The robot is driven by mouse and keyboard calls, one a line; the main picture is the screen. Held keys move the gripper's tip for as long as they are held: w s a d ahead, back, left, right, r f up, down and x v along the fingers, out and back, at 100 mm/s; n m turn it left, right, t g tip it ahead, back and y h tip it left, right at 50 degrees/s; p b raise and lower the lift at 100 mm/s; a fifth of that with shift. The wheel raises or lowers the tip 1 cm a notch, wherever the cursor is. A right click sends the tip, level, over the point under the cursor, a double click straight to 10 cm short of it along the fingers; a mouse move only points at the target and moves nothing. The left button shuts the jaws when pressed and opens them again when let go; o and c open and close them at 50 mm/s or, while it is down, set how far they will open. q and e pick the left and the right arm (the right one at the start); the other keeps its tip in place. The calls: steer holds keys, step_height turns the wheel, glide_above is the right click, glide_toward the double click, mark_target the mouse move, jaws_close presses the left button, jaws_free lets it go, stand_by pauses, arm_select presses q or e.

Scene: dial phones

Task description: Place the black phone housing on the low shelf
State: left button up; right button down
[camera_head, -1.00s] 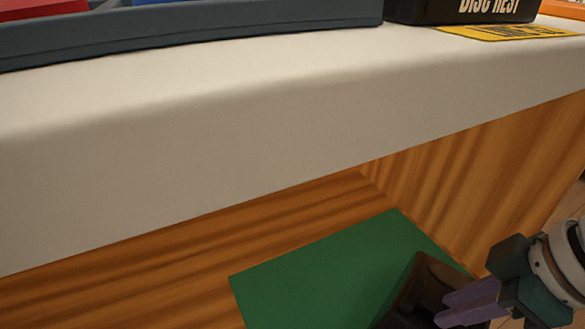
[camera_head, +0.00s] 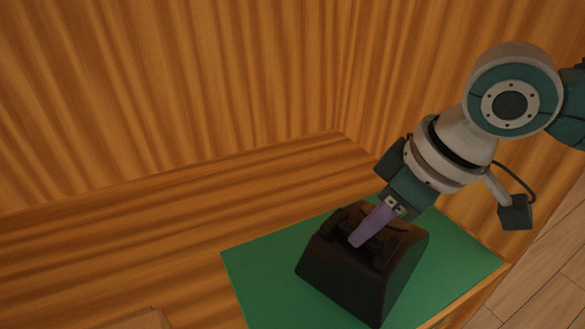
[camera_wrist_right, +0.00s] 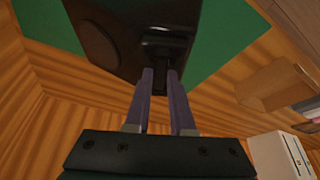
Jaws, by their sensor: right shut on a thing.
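The black phone housing (camera_head: 352,272) is over the green mat (camera_head: 262,262) on the wooden low shelf (camera_head: 130,255). I cannot tell whether its underside touches the mat. My right gripper (camera_head: 366,232) is shut on the top part of the housing, with its purple fingers pointing down. In the right wrist view the fingers (camera_wrist_right: 161,85) close on a part of the housing (camera_wrist_right: 112,35), and the green mat (camera_wrist_right: 222,40) shows behind it. My left gripper is not in view.
Wooden panels (camera_head: 170,90) stand behind the shelf and to its right. The shelf left of the mat is mostly bare, with a small wooden piece (camera_head: 135,319) at the bottom edge. A plank floor (camera_head: 545,290) lies beyond the right edge.

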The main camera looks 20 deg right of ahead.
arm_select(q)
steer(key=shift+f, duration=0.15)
arm_select(e)
steer(key=shift+f, duration=0.25)
steer(key=c, duration=1.1)
jaws_free()
steer(key=shift+c, duration=0.2)
steer(key=o, duration=0.4)
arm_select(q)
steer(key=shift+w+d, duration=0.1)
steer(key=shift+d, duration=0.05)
